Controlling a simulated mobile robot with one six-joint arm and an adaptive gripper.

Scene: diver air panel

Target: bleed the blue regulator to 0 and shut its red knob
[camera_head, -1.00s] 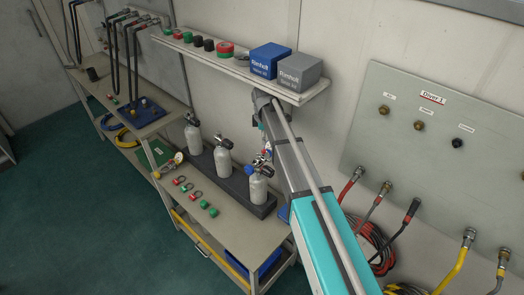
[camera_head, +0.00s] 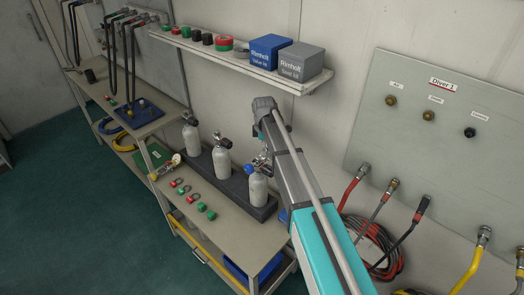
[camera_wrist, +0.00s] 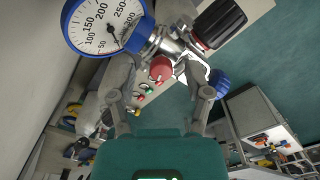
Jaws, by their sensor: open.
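The regulator with a blue-rimmed gauge (camera_wrist: 107,22) fills the top of the wrist view, with a chrome body (camera_wrist: 170,45). The gauge needle is partly cut off from clear reading. A small red knob (camera_wrist: 161,69) sticks out toward the camera, between the fingers. A blue knob (camera_wrist: 219,82) is at the right finger, and a black knob (camera_wrist: 219,22) is at upper right. My gripper (camera_wrist: 163,88) is open around the red knob; contact cannot be told. In the head view the regulator (camera_head: 262,161) sits on the nearest grey cylinder (camera_head: 258,189), partly hidden by my arm.
Two more cylinders (camera_head: 222,163) stand in the same dark rack (camera_head: 205,160). Red and green fittings (camera_head: 201,206) lie on the bench (camera_head: 235,225). A shelf (camera_head: 235,59) with boxes is above. The Diver 1 panel (camera_head: 430,110) and hoses are at right.

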